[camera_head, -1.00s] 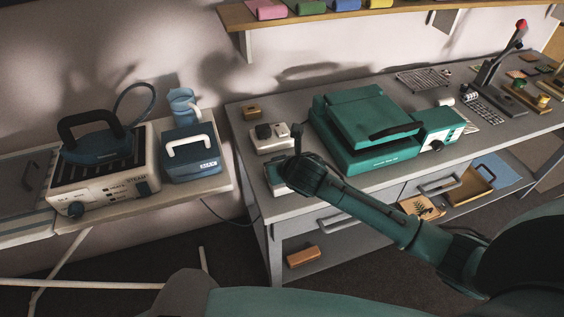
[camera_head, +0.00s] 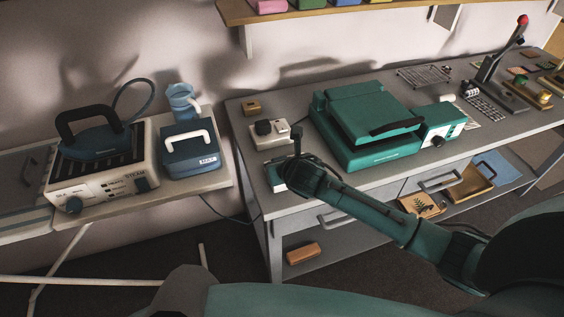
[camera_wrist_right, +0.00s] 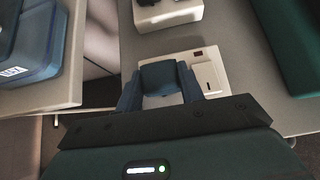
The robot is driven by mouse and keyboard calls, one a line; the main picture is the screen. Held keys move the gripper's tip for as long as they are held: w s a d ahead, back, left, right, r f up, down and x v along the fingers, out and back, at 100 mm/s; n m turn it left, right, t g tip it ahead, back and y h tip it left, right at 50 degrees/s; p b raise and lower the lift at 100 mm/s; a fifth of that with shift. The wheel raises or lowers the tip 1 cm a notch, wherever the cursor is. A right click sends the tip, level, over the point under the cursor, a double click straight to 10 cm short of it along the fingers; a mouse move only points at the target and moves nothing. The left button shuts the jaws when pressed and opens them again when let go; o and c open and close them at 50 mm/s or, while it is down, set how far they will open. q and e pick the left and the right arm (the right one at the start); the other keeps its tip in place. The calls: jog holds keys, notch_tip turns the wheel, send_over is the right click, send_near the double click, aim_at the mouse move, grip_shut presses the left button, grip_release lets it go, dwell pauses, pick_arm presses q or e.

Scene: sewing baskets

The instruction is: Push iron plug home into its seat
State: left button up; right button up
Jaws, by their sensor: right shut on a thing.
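The dark blue plug (camera_wrist_right: 160,77) is between the fingers of my right gripper (camera_wrist_right: 160,88), which is shut on it. The plug is over the left part of a white socket plate (camera_wrist_right: 207,62) with a small red indicator and a switch slot on its right. I cannot tell how deep the plug sits, as its underside is hidden. In the head view my right gripper (camera_head: 285,178) is at the bench's left end, mostly hidden by its own wrist. The blue iron (camera_head: 97,140) rests on the steam station at the left. My left gripper is not in view.
A second white socket block (camera_head: 271,135) with a dark plug sits just behind on the bench. A blue box with a white handle (camera_head: 190,150) is on the left table, across a gap.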

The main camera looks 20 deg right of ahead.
jog(key=o, duration=1.4)
jog(key=shift+f, duration=0.1)
jog(key=shift+c, duration=0.2)
jog(key=p+v, duration=0.1)
jog(key=v, duration=1.2)
jog(key=shift+s, duration=0.1)
